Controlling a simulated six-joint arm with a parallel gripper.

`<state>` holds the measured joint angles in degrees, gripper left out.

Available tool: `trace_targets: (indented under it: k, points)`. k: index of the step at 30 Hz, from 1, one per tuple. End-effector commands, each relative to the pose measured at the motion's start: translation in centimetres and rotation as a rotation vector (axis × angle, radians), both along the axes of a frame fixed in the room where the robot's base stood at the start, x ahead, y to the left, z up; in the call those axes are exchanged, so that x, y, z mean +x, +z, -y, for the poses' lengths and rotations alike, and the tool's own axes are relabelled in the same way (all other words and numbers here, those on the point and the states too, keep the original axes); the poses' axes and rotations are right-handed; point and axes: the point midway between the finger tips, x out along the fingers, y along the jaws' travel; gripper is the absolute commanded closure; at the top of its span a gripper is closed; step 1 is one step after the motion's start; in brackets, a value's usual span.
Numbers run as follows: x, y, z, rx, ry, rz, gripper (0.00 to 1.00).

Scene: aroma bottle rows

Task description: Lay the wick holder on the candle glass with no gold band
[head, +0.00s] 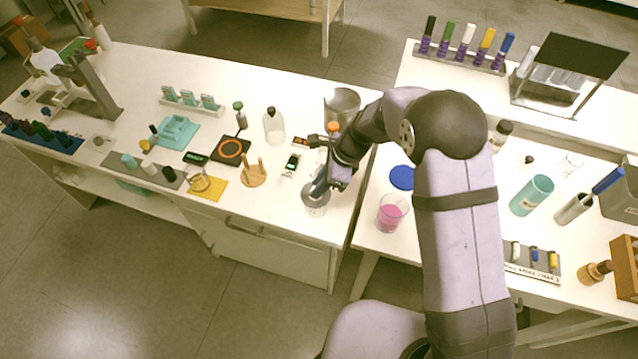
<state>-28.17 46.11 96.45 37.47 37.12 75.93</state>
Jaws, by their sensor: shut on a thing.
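My gripper (322,186) points down near the front right corner of the left table. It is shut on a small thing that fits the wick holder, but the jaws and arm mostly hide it. A clear glass (314,209) stands directly below the gripper, its top partly covered; I see no gold band on it. I cannot tell whether the held thing touches its rim. Another clear glass (200,183) with a gold-coloured band stands on a yellow mat (219,189) to the left. A glass with pink contents (391,214) stands on the right table.
A wooden peg stand (253,176), a small black device (291,164), a black plate with an orange ring (231,151) and a glass bell (274,127) stand nearby. A blue disc (402,177) lies on the right table. A gap separates the tables.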

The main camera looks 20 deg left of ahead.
Motion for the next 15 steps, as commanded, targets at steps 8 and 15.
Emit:
trace_targets:
  k: [8,15]
  points:
    - [0.02,-0.02,-0.01,0.0,0.0,0.0,1.0]
    - [0.02,-0.01,-0.01,0.0,0.0,0.001,0.62]
